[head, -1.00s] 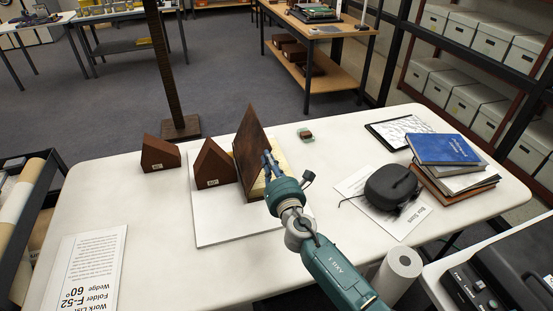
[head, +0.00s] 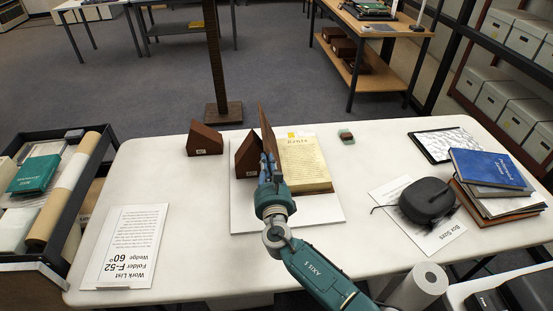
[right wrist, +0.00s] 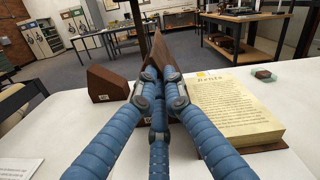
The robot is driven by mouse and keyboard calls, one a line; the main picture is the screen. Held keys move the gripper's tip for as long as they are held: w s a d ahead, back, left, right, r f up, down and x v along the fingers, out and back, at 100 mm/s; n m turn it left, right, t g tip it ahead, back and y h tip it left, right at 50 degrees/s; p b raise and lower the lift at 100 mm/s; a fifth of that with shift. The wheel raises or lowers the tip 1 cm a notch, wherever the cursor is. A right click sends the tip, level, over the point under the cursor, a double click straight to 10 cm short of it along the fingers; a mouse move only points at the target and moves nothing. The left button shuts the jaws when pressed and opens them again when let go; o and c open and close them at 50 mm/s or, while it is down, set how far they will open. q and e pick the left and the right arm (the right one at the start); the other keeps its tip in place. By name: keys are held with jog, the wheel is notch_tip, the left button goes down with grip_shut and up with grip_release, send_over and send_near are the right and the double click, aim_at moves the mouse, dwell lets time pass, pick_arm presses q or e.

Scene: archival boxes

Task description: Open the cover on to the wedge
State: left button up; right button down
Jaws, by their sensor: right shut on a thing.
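The brown cover (head: 266,130) of the folder stands steeply up at the left side of its block of cream printed pages (head: 304,165), seen almost edge-on. The cover also shows in the right wrist view (right wrist: 160,56). My right gripper (head: 268,165) is shut on the cover, its blue fingers hiding the lower part. A brown labelled wedge (head: 247,155) stands just left of the cover; I cannot tell whether they touch. A second brown wedge (head: 204,140) stands farther left. My left gripper is not in view.
A white board (head: 240,215) lies under the folder. A work list (head: 125,245) naming Folder F-52 and Wedge 60° lies at the left. A dark case (head: 427,199), stacked books (head: 490,172) and a white roll (head: 430,279) are at the right. A dark post (head: 214,60) stands behind.

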jog(key=shift+a+f+n, duration=0.15)
jog(key=shift+a+n, duration=0.25)
jog(key=shift+a, duration=0.1)
jog(key=c, duration=1.8)
grip_release()
jog(key=shift+f, duration=0.1)
jog(key=shift+c, duration=0.2)
jog(key=s, duration=1.2)
jog(key=shift+d, duration=0.2)
